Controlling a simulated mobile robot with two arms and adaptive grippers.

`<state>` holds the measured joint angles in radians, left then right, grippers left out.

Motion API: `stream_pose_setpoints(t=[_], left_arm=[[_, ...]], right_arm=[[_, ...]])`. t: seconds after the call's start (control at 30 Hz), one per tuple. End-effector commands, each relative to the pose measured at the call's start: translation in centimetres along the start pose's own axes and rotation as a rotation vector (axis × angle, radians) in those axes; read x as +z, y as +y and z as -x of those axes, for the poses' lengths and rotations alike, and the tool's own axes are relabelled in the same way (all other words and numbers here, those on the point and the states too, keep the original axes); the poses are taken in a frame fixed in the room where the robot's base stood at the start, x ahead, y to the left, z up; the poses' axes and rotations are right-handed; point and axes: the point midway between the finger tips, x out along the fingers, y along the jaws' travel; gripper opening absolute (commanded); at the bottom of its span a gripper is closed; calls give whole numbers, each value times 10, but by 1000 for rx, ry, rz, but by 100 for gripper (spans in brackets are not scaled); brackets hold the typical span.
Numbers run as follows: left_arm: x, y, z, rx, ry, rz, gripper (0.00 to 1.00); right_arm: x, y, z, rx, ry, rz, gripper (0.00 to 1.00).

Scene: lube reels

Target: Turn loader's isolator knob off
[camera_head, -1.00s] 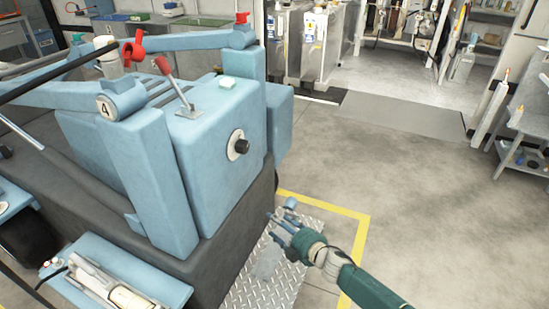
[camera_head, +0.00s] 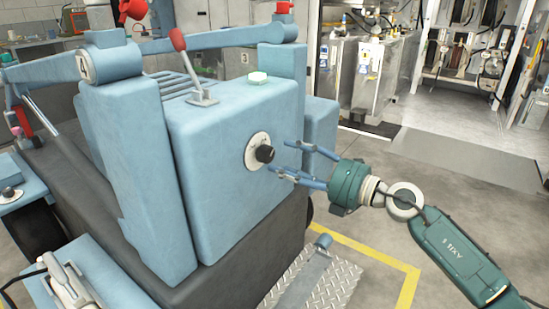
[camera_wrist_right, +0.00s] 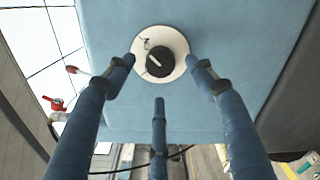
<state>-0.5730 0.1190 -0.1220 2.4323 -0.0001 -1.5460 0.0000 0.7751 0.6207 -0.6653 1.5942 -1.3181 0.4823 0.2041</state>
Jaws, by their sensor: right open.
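The isolator knob (camera_head: 264,154) is black, on a round white plate (camera_head: 253,146) on the blue side of the loader (camera_head: 215,150). In the right wrist view the knob (camera_wrist_right: 160,61) has a pale pointer line set at a slant, and small marks on the plate are too small to read. My right gripper (camera_head: 285,160) is open, with its blue fingers pointing at the knob. In the wrist view its fingers (camera_wrist_right: 160,75) spread on both sides of and below the knob, apparently short of touching it. My left gripper is not in view.
A tread-plate step (camera_head: 330,283) lies below, inside a yellow floor line (camera_head: 408,287). The floor to the right is open.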

Motion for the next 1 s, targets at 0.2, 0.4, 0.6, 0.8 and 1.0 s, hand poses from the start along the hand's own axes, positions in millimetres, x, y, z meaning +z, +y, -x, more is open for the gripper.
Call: stream_pose_setpoints(t=[0.2,0.4,0.6,0.8,1.0], left_arm=[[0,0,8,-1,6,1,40],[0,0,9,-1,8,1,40],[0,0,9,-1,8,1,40],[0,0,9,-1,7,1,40],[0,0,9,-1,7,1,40]], right_arm=[[1,-1,-36,2,-3,-3,55],[0,-1,-50,0,-2,-1,55],[1,-1,-52,0,-2,-2,55],[1,-1,-52,0,-2,-2,31],[1,-1,-51,0,-3,-2,10]])
